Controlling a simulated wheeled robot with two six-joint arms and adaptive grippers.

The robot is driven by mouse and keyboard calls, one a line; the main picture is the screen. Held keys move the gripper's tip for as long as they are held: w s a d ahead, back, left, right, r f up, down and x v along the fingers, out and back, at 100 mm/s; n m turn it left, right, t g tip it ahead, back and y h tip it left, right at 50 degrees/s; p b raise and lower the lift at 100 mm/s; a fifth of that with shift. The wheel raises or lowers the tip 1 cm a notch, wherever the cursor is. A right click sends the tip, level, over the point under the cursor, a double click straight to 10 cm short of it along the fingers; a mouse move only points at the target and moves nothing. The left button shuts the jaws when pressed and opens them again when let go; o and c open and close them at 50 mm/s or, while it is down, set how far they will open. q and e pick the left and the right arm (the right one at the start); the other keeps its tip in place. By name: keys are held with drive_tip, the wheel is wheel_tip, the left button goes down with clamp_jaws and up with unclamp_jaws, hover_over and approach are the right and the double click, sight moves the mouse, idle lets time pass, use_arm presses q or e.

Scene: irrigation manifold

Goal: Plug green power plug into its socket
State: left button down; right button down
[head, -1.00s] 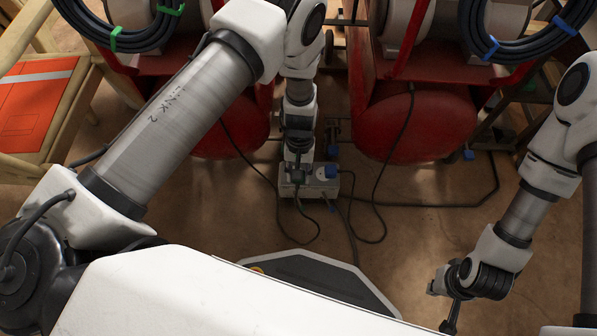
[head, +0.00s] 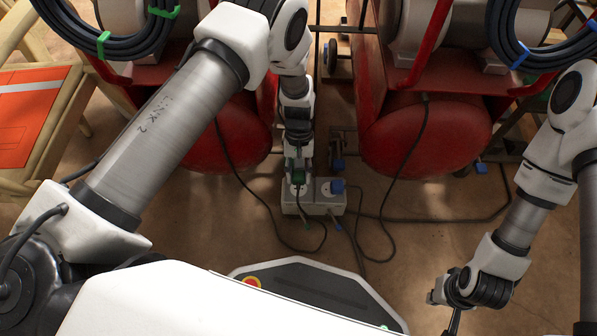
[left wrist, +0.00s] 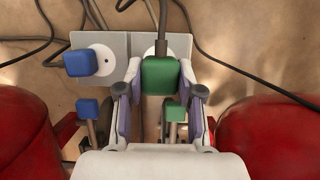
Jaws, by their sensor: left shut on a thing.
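The green power plug (left wrist: 160,75) is held between the fingers of my left gripper (left wrist: 160,92). Its dark cable runs up and away in the left wrist view. The plug is over the white round socket (left wrist: 151,50) on the grey socket box (left wrist: 118,43), which it mostly covers. It looks larger and nearer than the blue plug; I cannot tell whether it touches the socket. In the head view, my left gripper (head: 298,170) is above the left half of the box (head: 313,209). My right gripper (head: 450,308) is low at the right, partly visible, away from the box.
Beyond the box are a blue-handled part (left wrist: 87,109) and a green-handled part (left wrist: 173,111). Red tanks (head: 425,135) flank the box. Loose dark cables (head: 362,235) lie on the brown floor.

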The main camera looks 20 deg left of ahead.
sight(299, 183)
use_arm(q)
drive_tip(key=shift+f+b, duration=1.6)
drive_tip(key=shift+f, duration=0.55)
drive_tip(key=shift+r+p, duration=0.1)
drive_tip(key=shift+p, duration=0.6)
drive_tip(key=shift+f+b, duration=0.35)
drive_tip(key=shift+f, duration=0.25)
idle(0.4)
drive_tip(key=c, duration=0.7)
unclamp_jaws()
drive_tip(key=shift+o, duration=0.2)
drive_tip(key=shift+w+r, duration=0.1)
drive_tip(key=v, duration=1.1)
drive_tip(key=shift+r, duration=0.35)
